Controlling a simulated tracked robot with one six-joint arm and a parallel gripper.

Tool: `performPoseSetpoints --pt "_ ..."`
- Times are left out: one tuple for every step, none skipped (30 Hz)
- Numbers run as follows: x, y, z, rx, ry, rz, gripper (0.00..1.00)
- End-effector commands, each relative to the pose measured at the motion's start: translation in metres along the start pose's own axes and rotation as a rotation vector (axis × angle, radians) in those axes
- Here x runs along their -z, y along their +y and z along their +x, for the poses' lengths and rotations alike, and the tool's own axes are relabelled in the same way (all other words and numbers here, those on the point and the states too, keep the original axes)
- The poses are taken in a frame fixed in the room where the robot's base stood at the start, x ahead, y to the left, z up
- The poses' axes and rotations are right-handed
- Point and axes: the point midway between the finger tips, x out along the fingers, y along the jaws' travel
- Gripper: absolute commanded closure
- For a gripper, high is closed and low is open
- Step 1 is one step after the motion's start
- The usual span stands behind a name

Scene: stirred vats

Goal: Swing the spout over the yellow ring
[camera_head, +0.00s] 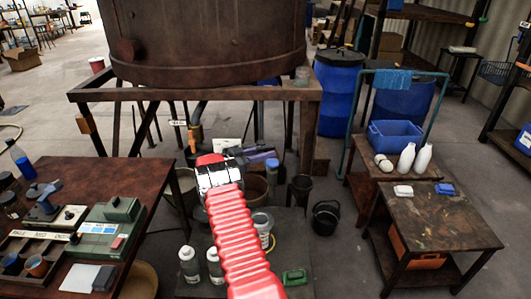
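A large brown vat (205,40) stands on a wooden frame. Under it a bent grey pipe with an orange-brown fitting (196,131) comes down; this looks like the spout, with a small white tag beside it. My red ribbed arm reaches up from the bottom centre and hides what is behind it.
Two white bottles (189,265) and a green item (294,277) stand on the low surface in front. A black bucket (326,217) is on the floor at right. Brown tables (440,222) stand at right and a cluttered bench (130,172) at left. The frame's legs flank the pipe.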

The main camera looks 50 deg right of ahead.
Motion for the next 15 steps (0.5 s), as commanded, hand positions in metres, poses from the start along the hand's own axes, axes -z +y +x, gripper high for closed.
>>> performPoseSetpoints --pt "0.0 0.0 -0.001 0.0 0.0 -0.001 0.71" --pt "-0.001 0.0 -0.003 0.0 0.0 -0.001 0.71" --pt "-0.001 0.0 -0.005 0.001 0.0 -0.001 0.71" --pt "-0.001 0.0 -0.007 0.001 0.0 -0.001 0.71" --pt "-0.001 0.0 -0.009 0.001 0.0 -0.001 0.71" --pt "-0.001 -0.001 -0.013 0.001 0.0 -0.001 0.71" --pt "-0.001 -0.001 -0.017 0.002 0.0 -0.001 0.71" --pt "-0.001 -0.001 -0.021 0.002 0.0 -0.001 0.71" --pt "-0.001 -0.001 -0.027 0.003 0.0 -0.001 0.71" --pt "-0.001 -0.001 -0.032 0.003 0.0 -0.001 0.71" --pt "-0.001 -0.001 -0.037 0.003 0.0 -0.001 0.71" --pt "-0.001 -0.001 -0.044 0.003 -0.001 -0.001 0.71" --pt "-0.001 -0.002 -0.05 0.004 -0.001 -0.001 0.71" --pt "-0.001 -0.002 -0.056 0.005 0.0 -0.001 0.71" --pt "-0.001 -0.001 -0.062 0.004 0.0 -0.001 0.71"
